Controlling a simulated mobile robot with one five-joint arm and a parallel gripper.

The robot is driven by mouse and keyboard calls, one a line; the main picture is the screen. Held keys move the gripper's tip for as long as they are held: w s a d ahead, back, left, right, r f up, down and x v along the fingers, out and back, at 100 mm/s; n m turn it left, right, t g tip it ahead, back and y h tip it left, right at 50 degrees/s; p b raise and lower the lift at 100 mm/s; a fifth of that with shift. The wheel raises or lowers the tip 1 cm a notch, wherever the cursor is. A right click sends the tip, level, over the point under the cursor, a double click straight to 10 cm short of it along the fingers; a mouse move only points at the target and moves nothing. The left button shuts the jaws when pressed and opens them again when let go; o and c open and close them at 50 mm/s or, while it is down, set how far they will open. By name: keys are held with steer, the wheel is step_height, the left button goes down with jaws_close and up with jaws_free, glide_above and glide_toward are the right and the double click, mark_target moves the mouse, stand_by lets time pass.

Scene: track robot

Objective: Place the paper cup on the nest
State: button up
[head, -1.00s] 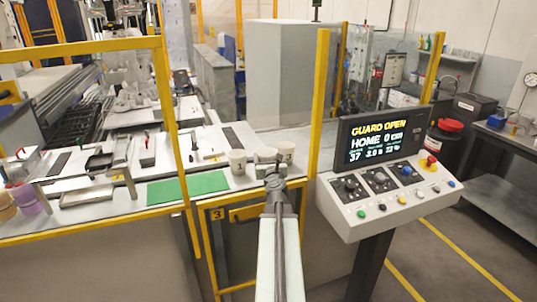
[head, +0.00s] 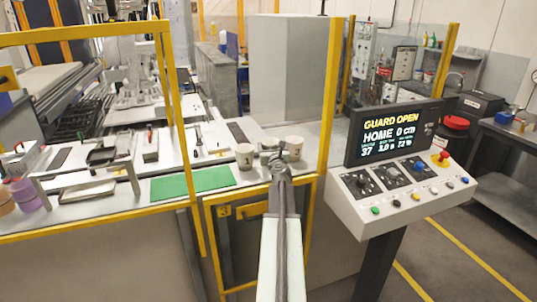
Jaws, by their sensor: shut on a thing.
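In the head view, my gripper (head: 279,163) reaches out from the bottom centre to the front edge of the bench. Its fingers are small and partly hidden by my arm. A low grey-green piece (head: 267,157) shows between the cups. I cannot tell whether it is the nest.
A green mat (head: 192,182) lies on the bench left of the cups. A yellow guard frame (head: 330,95) rises to the right. A control panel (head: 402,188) with a GUARD OPEN screen stands right of my arm. Trays and fixtures fill the bench's left side.

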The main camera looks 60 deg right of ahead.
steer(key=shift+s+f, duration=0.2)
steer(key=shift+f, duration=0.3)
steer(key=shift+w+r, duration=0.1)
steer(key=shift+r, duration=0.05)
steer(key=shift+f, duration=0.25)
steer(key=o, duration=1.3)
steer(key=shift+r, duration=0.1)
